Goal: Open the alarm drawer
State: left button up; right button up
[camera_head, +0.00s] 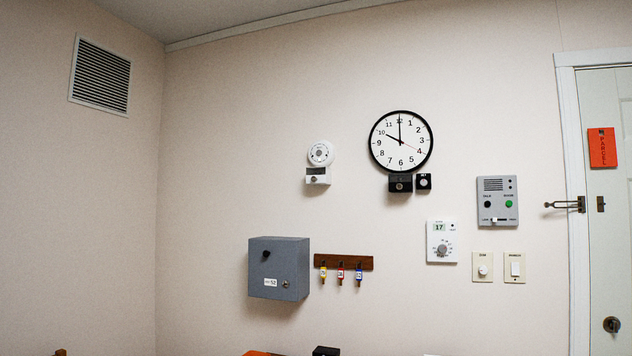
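A round white alarm (320,153) is mounted on the back wall, left of the clock. Just below it is a small white box-shaped drawer (317,180) with a dark strip and a small knob on its front. From this distance I cannot tell whether the drawer sits fully in or slightly out. Neither of my grippers shows in the head view.
A black-rimmed clock (400,142) hangs to the right, with two small black boxes under it. A grey cabinet (279,268) and a key rack (343,262) are lower down. An intercom (497,201), thermostat (442,241) and door (610,240) are right. Wall around the alarm is clear.

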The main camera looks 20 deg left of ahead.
aim_at(318, 179)
jog(key=i+u, duration=0.15)
jog(key=i, duration=1.9)
